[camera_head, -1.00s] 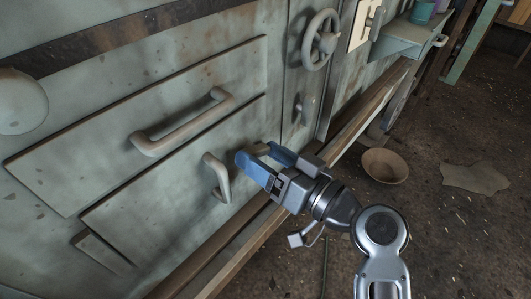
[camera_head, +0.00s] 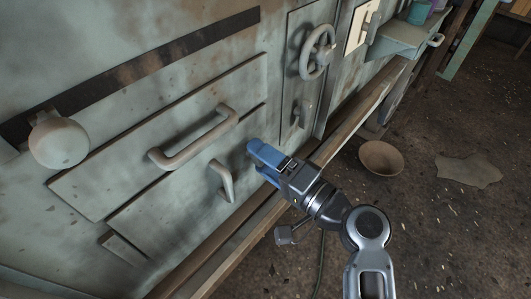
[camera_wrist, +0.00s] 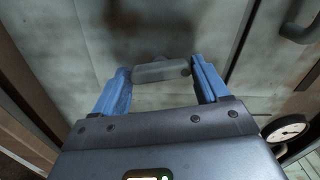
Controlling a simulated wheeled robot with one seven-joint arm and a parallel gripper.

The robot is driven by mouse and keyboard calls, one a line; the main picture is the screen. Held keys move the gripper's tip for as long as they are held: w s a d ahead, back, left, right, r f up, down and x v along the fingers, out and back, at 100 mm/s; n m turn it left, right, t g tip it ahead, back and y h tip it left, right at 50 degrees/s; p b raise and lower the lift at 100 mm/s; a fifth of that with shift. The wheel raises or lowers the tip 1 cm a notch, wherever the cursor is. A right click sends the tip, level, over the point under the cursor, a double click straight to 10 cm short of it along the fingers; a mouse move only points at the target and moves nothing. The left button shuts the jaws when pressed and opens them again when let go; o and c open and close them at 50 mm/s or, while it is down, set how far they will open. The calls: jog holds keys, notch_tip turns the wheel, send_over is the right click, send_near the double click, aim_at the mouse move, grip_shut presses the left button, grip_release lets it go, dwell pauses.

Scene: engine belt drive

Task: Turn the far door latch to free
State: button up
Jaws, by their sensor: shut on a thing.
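My gripper (camera_head: 262,165) has two blue fingers and reaches to the pale green door panel, right of a small curved handle (camera_head: 222,182). In the wrist view, a short grey latch bar (camera_wrist: 162,71) lies crosswise between the fingers (camera_wrist: 160,88), and the gripper is shut on it. The bar spans from finger to finger close to the door face (camera_wrist: 75,50). In the head view the latch is hidden by the fingers. Whether the latch stands at its free position cannot be told.
A long handle (camera_head: 195,140) is on the panel at left, and a round knob (camera_head: 58,140) is farther left. A handwheel (camera_head: 317,52) is above right. A ledge (camera_head: 235,240) runs below the door. A bowl (camera_head: 381,158) lies on the floor; a gauge (camera_wrist: 287,128) shows in the wrist view.

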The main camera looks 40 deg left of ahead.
jog(key=shift+m+p, duration=0.6)
jog(key=shift+m, duration=0.6)
jog(key=o, duration=1.1)
jog(key=shift+c, duration=0.2)
jog(key=shift+d, duration=0.1)
jog(key=d, duration=0.7)
jog(key=shift+s+d, duration=0.3)
jog(key=shift+d, duration=0.05)
